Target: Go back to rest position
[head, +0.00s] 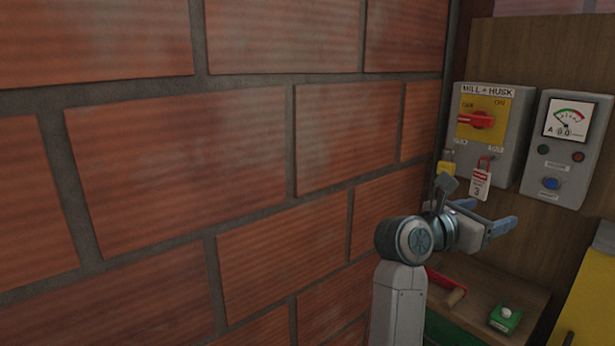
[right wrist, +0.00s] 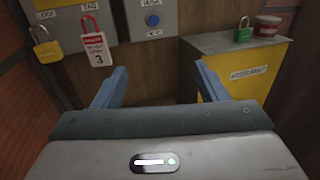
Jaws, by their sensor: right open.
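My right gripper (head: 490,219) is raised in front of the electrical boxes at the right of the head view. In the right wrist view its two blue fingers (right wrist: 155,88) are spread wide with nothing between them. It is apart from the switch box and meter box. My left gripper does not show in either view.
A brick wall (head: 180,160) fills the left. The MILL + HUSK switch box (head: 510,125) carries a red handle, a yellow padlock (head: 446,167) and a red lock with a tag (head: 480,184). Beside it is a meter box (head: 560,160). A green object (head: 506,318) sits on the wooden shelf.

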